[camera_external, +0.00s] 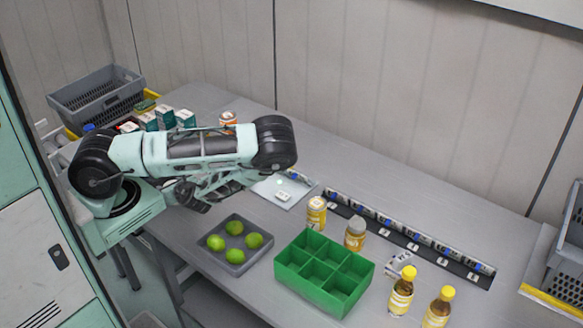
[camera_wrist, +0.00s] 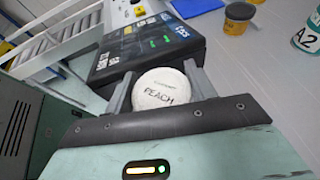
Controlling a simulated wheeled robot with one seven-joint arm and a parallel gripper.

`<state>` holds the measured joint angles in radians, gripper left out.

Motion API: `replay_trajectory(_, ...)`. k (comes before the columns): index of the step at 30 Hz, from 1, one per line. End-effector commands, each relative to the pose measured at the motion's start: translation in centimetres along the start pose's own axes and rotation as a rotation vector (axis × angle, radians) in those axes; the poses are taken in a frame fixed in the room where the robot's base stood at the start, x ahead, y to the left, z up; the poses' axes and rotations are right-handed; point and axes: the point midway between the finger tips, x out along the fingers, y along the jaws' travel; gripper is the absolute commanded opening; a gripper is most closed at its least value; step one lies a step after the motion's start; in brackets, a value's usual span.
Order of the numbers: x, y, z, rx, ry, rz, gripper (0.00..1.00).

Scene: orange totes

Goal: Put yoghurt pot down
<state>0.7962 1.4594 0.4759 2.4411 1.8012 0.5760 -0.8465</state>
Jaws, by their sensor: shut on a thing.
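In the wrist view my gripper (camera_wrist: 158,72) is shut on the yoghurt pot (camera_wrist: 162,90), one finger on each side of it. The pot's round white lid faces the camera and reads "PEACH"; its body below is hidden. A dark device with a lit display (camera_wrist: 148,42) lies just beyond the pot. I cannot tell whether the pot touches it. In the external view my arm hides the pot and most of the gripper.
A grey tray (camera_external: 234,271) with several limes and a green divided crate (camera_external: 318,297) stand on the table (camera_external: 300,150). Jars, bottles (camera_external: 402,292) and a label strip (camera_external: 410,240) are at the right. Cartons (camera_external: 167,117) and a grey basket (camera_external: 97,98) are at the left.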

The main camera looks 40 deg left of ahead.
Motion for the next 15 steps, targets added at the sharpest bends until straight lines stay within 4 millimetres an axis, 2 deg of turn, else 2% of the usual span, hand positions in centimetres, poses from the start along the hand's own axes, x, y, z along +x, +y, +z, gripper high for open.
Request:
replay_trajectory(6,1.0,0.1,-2.4,0.001,-0.001,0.001,0.29)
replay_trajectory(15,1.1,0.0,-2.7,-0.001,0.000,0.001,0.29)
